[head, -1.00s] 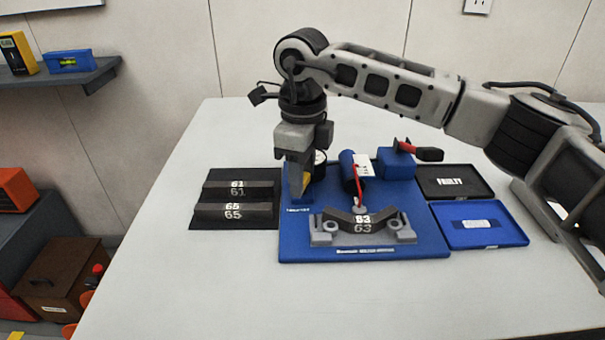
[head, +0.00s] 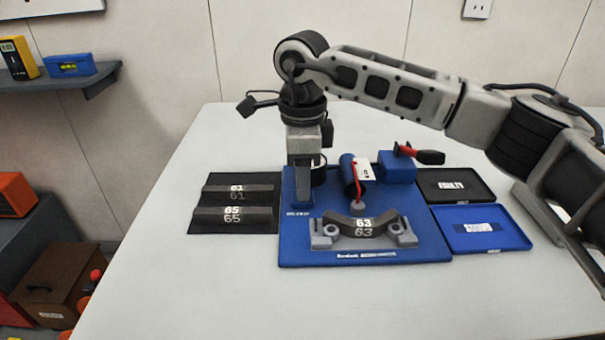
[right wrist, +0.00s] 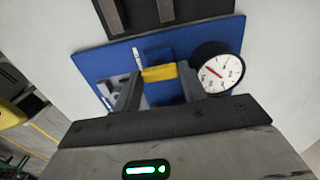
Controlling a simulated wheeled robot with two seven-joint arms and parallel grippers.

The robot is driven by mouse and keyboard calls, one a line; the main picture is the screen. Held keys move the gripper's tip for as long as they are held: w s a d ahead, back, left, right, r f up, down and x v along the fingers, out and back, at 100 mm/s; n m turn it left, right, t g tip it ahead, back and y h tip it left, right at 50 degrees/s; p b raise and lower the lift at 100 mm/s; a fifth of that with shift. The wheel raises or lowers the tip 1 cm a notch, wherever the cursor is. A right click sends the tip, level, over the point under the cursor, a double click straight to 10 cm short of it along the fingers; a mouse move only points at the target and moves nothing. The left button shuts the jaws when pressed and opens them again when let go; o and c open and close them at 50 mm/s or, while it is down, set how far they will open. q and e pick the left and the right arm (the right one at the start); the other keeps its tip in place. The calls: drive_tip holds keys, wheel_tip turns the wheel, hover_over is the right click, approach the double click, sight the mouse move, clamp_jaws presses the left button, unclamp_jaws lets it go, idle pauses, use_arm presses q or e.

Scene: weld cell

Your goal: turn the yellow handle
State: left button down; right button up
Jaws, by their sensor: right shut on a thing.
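The yellow handle (right wrist: 159,73) shows in the right wrist view between the two fingers of my right gripper (right wrist: 157,76), which is shut on it. In the head view my right gripper (head: 302,198) points down at the left side of the blue base plate (head: 430,247), and the handle is hidden there. A round dial gauge (right wrist: 217,69) with a white face and red needle stands beside the handle; in the head view it is mostly hidden behind the gripper. My left gripper is not in view.
A dark bar marked 63 (head: 364,227) sits on grey supports on the plate. A red-handled tool (head: 425,156) rests on a blue block. A black tray (head: 455,187) and blue tray (head: 485,244) lie right. Bars 61 (head: 238,191) and 65 (head: 232,215) lie left. The front table is clear.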

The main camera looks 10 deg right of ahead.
drive_tip(key=shift+r, duration=0.1)
drive_tip(key=o, duration=1)
drive_tip(key=shift+w+r+p, duration=0.1)
drive_tip(key=shift+r+p, duration=0.4)
drive_tip(key=shift+r, duration=0.1)
wheel_tip(320, 180, up, 7)
drive_tip(key=p, duration=0.4)
drive_tip(key=shift+s+f, duration=0.15)
drive_tip(key=shift+s, duration=0.05)
